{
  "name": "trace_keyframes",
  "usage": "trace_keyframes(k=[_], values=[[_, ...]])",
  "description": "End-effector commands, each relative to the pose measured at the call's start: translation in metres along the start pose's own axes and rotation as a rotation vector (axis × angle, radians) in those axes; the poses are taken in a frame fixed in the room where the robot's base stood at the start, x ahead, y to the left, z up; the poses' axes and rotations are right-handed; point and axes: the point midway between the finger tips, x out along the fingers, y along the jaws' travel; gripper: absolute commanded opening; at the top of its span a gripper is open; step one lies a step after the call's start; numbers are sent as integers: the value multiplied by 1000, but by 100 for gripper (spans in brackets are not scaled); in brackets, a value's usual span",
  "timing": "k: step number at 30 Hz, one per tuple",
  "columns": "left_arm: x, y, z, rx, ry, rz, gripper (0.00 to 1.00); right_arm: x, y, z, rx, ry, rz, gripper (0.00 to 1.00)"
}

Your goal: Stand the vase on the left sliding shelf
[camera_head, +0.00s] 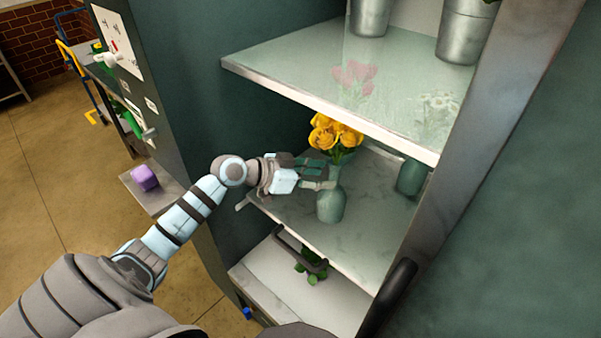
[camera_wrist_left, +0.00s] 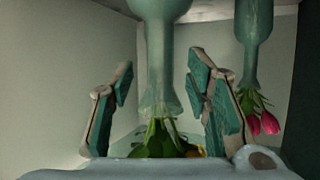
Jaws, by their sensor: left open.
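A teal glass vase (camera_head: 331,205) with yellow flowers (camera_head: 335,133) stands upright on the middle shelf (camera_head: 372,236) of a cabinet. My left gripper (camera_head: 325,178) is open at the vase's neck, reaching in from the left. In the left wrist view, which shows the scene upside down, the vase (camera_wrist_left: 165,50) hangs between the two spread fingers of the gripper (camera_wrist_left: 162,85), with gaps visible on both sides. Which shelf is the left sliding one, I cannot tell for sure. My right gripper is out of view.
A second vase (camera_head: 411,176) stands to the right; pink flowers (camera_wrist_left: 262,122) show with one in the wrist view. A glass shelf (camera_head: 300,70) with metal buckets (camera_head: 462,32) lies above. A lower drawer (camera_head: 290,285) has a dark handle. A purple block (camera_head: 145,177) sits on a side ledge.

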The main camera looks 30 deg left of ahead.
Motion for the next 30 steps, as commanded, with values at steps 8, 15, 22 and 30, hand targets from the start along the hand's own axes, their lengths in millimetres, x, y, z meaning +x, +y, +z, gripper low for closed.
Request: trace_keyframes(k=[8, 15, 22, 30], values=[[-72, 1, 1, 4, -10, 6, 44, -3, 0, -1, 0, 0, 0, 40], [-93, 1, 0, 0, -3, 3, 44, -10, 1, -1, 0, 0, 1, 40], [-94, 0, 0, -1, 0, 0, 44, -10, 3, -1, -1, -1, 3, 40], [-97, -76, 125, -126, -112, -298, 44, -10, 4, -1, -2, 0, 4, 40]])
